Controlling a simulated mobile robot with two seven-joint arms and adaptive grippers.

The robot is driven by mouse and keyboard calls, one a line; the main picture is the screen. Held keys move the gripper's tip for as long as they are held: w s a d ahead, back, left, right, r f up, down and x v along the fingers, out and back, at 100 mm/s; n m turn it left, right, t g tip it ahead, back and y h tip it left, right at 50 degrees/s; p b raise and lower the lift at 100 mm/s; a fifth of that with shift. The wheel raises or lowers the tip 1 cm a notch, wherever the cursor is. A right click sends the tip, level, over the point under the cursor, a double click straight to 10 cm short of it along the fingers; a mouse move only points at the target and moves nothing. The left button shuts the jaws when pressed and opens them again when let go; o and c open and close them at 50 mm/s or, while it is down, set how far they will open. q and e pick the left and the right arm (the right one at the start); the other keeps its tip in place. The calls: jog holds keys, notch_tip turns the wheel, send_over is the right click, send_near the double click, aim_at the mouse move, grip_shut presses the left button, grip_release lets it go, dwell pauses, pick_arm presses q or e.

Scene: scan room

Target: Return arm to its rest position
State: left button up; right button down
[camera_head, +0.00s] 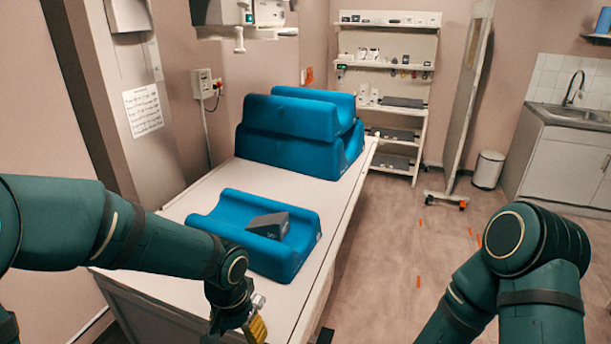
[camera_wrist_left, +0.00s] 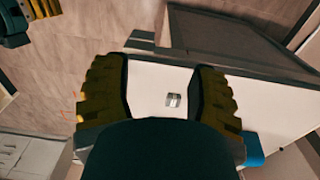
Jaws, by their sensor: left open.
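My left arm (camera_head: 120,235) reaches in from the left over the near end of the white table. My left gripper (camera_head: 258,328) is at the bottom of the head view, in front of the near blue cradle. In the left wrist view its two yellow-padded fingers (camera_wrist_left: 160,95) are spread apart with nothing between them. A small silvery piece (camera_wrist_left: 173,100) shows beyond the fingers on a white surface. My right arm (camera_head: 520,265) is bent at the lower right; its gripper is out of the head view.
The white table (camera_head: 312,275) holds a blue cradle (camera_head: 218,212) with a grey wedge block (camera_head: 268,225) in it, and stacked blue cradles (camera_head: 300,130) behind. A shelf rack (camera_head: 388,90), a bin (camera_head: 488,170) and a sink cabinet (camera_head: 565,165) stand beyond. The floor (camera_head: 400,240) right of the table is open.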

pick_arm(q)
jog(key=s+d+f+n+t+h, duration=0.1)
jog(key=s+f+n, duration=0.2)
jog(key=f, duration=0.7)
jog(key=s+d+f+n+h, duration=0.1)
jog(key=s+f+n+h, duration=0.1)
jog(key=f, duration=0.9)
jog(key=shift+s+d+n+t+h, duration=0.3)
jog(key=shift+s+d+n+t, duration=0.1)
jog(key=shift+s, duration=0.5)
